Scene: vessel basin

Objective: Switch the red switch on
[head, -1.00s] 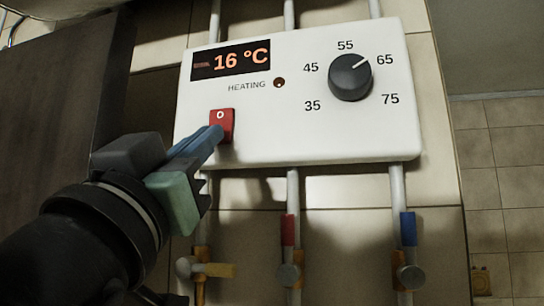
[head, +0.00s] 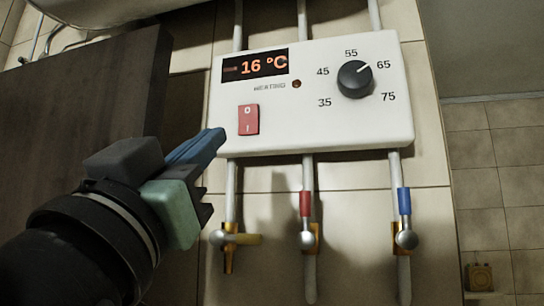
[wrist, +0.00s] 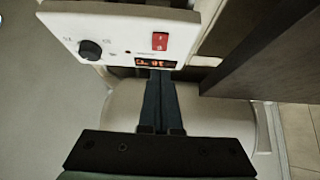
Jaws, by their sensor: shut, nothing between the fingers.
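The red switch (head: 248,119) is a rocker marked 0 at the top and 1 at the bottom. It sits at the lower left of a white heater panel (head: 330,128), and both marks show. I cannot tell which end is pressed in. My gripper (head: 218,135) is shut and empty, its blue fingertips left of and slightly below the switch, seemingly apart from it. In the wrist view the red switch (wrist: 160,41) is fully visible, beyond the shut fingertips (wrist: 160,74). The indicator (head: 297,84) beside HEATING looks dark red and unlit.
The display (head: 255,65) reads 16 °C. A dark knob (head: 355,79) points towards 65. A dark cabinet (head: 90,110) stands at left.

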